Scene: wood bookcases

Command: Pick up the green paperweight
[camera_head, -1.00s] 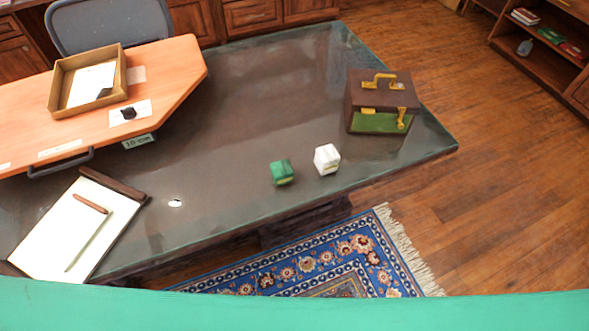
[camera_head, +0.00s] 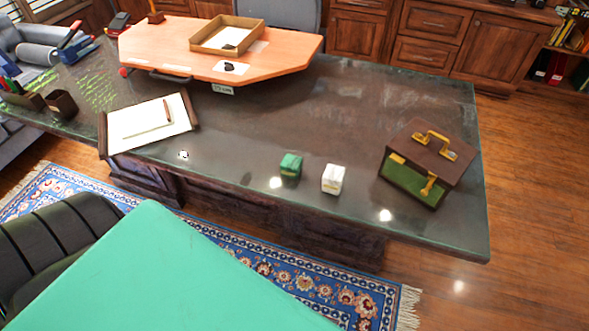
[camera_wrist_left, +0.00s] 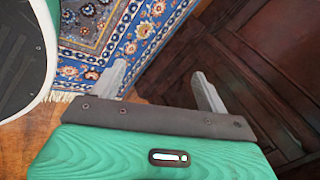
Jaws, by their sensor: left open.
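The green paperweight (camera_head: 291,165) is a small green cube on the dark desk top (camera_head: 330,120), near the desk's front edge. A white cube (camera_head: 333,179) stands just to its right, with a small gap between them. In the left wrist view my left gripper (camera_wrist_left: 158,80) is open and empty, its two grey fingers spread apart. Beyond the fingers are the blue rug and the dark wood side of the desk. The paperweight does not show in the wrist view. Neither gripper shows in the head view.
A brown and green box with brass handle (camera_head: 427,162) stands at the desk's right end. An orange raised board (camera_head: 285,62) with a cardboard tray (camera_head: 205,45) is at the back. A black chair (camera_head: 60,235) stands in front of the desk.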

